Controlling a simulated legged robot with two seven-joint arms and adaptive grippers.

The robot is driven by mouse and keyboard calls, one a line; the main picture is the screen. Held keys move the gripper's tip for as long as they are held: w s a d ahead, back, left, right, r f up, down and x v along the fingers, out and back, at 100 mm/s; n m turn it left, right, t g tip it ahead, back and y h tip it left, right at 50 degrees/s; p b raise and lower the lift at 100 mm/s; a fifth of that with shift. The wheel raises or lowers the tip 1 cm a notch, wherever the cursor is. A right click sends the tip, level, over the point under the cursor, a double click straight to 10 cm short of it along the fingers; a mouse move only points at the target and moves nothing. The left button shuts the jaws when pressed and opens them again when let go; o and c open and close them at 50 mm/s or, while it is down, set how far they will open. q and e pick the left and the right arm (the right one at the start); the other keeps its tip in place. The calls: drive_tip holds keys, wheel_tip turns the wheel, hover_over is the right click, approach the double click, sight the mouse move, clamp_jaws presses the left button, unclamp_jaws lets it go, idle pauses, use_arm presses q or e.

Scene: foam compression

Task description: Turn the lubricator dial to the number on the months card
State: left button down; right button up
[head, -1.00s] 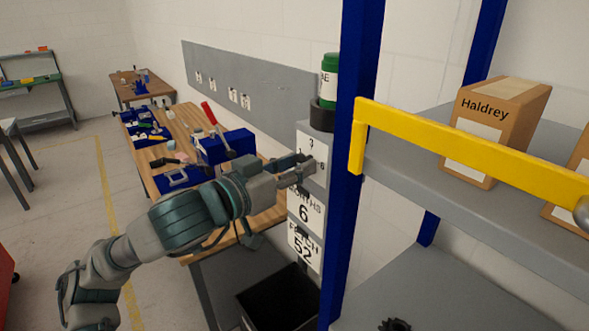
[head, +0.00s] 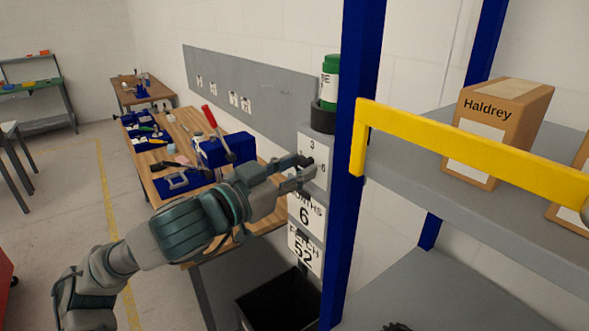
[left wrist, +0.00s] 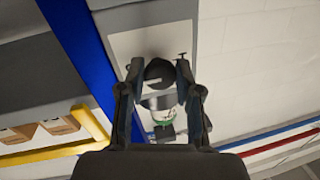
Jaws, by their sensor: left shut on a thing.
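My left gripper (head: 308,174) is at the white dial plate (head: 311,146) on the grey post, with its fingers at the plate's face. The numbers 3 and 6 show on the plate; the gripper covers the rest. The left wrist view shows the dark round dial (left wrist: 158,73) between the gripper's two fingers (left wrist: 160,85), which are shut on it. Where the dial points cannot be told. The months card (head: 305,215) below reads 6. The green and white lubricator bottle (head: 330,80) stands above in a dark holder. My right gripper is not in view.
A blue rack upright (head: 350,200) and a yellow bar (head: 460,150) stand close right of the plate. A card reading 52 (head: 304,252) hangs below, above a black bin (head: 280,303). A workbench (head: 185,130) with tools lies to the left.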

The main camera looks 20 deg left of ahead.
use_arm(q)
drive_tip(key=c, duration=1)
unclamp_jaws()
drive_tip(key=shift+w+f, duration=0.1)
drive_tip(key=shift+f, duration=0.15)
drive_tip(key=shift+o, duration=1.1)
drive_tip(key=shift+w, duration=0.2)
drive_tip(key=shift+s+a+r, duration=0.15)
drive_tip(key=shift+s+r, duration=0.05)
drive_tip(key=shift+s, duration=0.15)
drive_tip(key=v, duration=1.1)
drive_tip(key=shift+a+f, duration=0.15)
drive_tip(key=shift+f, duration=0.1)
